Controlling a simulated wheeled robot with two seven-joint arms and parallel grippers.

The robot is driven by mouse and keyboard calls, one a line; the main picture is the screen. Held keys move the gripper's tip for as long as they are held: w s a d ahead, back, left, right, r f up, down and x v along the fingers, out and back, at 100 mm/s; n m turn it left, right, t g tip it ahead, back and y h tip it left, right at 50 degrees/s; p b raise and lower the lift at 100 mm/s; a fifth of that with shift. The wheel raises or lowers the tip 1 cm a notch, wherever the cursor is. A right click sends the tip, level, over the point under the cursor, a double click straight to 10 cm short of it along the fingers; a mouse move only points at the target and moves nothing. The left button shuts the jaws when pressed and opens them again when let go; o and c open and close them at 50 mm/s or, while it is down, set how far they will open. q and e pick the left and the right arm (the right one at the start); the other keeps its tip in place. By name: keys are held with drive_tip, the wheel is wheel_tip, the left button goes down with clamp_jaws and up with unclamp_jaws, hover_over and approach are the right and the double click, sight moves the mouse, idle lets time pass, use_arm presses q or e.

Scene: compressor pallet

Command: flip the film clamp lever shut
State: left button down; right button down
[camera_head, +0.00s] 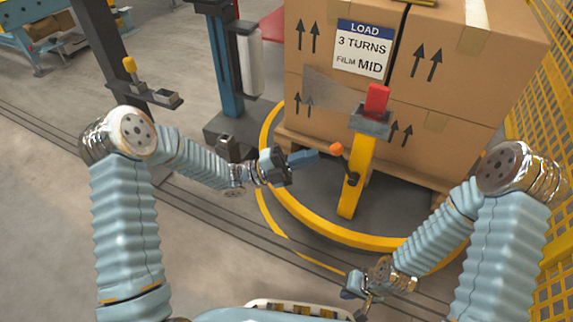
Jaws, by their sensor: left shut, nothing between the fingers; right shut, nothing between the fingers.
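A yellow post (356,172) stands in front of the wrapped-load pallet, with a grey head and a red block (377,99) on top. An orange knob (337,148), which looks like the end of the film clamp lever, sits just left of the post. A dark fitting (352,178) is on the post below it; the link between them is hard to make out. My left gripper (316,157) is shut and empty, its blue fingers pointing right at the knob with a small gap in the picture. My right gripper (357,288) is shut and empty, low at the front.
Cardboard boxes (440,75) with a load label (363,48) stand on a wooden pallet on a turntable with a yellow ring (288,195). A film column (226,65) stands behind left.

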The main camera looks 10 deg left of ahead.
sight(344, 164)
use_arm(q)
drive_tip(key=shift+x, duration=1.4)
use_arm(e)
drive_tip(key=shift+f, duration=0.25)
